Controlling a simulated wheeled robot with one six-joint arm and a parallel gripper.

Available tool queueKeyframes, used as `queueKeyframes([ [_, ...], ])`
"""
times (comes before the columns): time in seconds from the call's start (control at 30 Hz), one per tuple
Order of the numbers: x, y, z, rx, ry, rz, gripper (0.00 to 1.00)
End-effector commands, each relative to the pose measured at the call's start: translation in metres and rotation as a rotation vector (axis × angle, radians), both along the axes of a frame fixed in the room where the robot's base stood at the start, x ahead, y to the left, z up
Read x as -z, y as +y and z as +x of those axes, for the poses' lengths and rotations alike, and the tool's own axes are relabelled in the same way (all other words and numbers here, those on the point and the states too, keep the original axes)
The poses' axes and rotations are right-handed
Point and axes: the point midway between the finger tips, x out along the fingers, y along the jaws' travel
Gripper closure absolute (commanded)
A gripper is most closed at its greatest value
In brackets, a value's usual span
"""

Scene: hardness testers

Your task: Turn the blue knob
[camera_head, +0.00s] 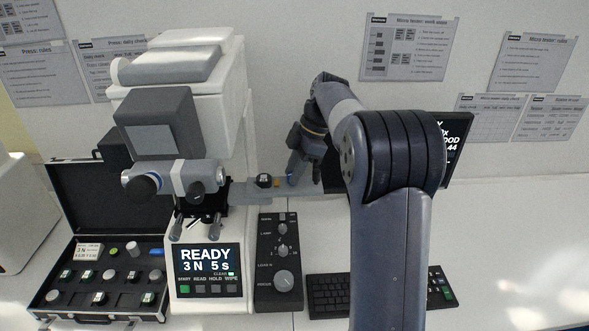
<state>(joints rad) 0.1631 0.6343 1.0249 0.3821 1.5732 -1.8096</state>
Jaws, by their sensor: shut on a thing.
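My gripper (296,172) points down at the grey ledge (240,188) right of the white hardness tester (204,112). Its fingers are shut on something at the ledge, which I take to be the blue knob. The knob is mostly hidden by the fingers, and I cannot make out its shape or how far it is turned. A small black knob (264,181) stands on the ledge just left of my gripper, apart from it. The tester's screen (208,260) reads READY, 3 N 5 s.
A control box with dials (279,275) stands in front of the ledge. A keyboard (328,296) lies right of it, partly behind my arm. A monitor (455,135) is partly hidden by my arm. An open black case (105,250) of samples lies left. The bench at right is clear.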

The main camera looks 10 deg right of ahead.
Motion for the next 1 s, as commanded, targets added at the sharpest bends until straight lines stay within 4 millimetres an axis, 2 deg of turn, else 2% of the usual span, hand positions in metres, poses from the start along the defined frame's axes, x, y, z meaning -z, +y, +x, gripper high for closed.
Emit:
queueKeyframes([
  [0.07, 0.0, 0.0, 0.0, -0.001, 0.0, 0.0, 0.99],
  [0.1, 0.0, 0.0, 0.0, 0.0, 0.0, 0.0, 0.73],
  [0.33, 0.0, 0.0, 0.0, 0.0, 0.0, 0.0, 0.54],
  [0.67, -0.005, -0.002, 0.001, 0.001, -0.002, 0.0, 0.54],
  [0.77, -0.015, -0.007, 0.001, 0.002, -0.004, 0.0, 0.54],
  [1.0, -0.057, -0.024, 0.003, 0.002, -0.005, -0.001, 0.54],
])
